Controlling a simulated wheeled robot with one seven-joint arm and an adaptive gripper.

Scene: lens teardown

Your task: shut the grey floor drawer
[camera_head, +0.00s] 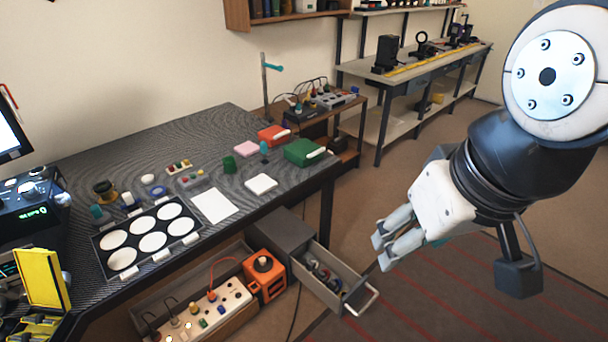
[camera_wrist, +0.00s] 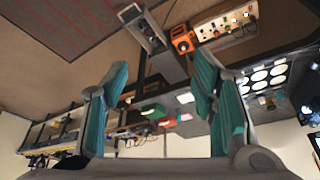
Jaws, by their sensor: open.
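The grey floor drawer (camera_head: 338,293) is pulled out of its grey cabinet (camera_head: 275,234), which stands on the floor under the right end of the dark table. A pale bar handle (camera_head: 362,301) is on its front, and several small items lie inside. My gripper (camera_head: 380,257) is above and to the right of the drawer, apart from it and empty. In the wrist view my gripper (camera_wrist: 160,75) shows two teal-padded fingers spread apart. The open drawer (camera_wrist: 148,38) also shows there, upside down near the top, beyond the fingers.
An orange box (camera_head: 264,277) and a power strip (camera_head: 212,311) are left of the cabinet. The table's dark leg (camera_head: 327,212) stands behind the drawer. A dark cable lies on the floor beside it. Striped rug (camera_head: 450,295) right of the drawer is clear.

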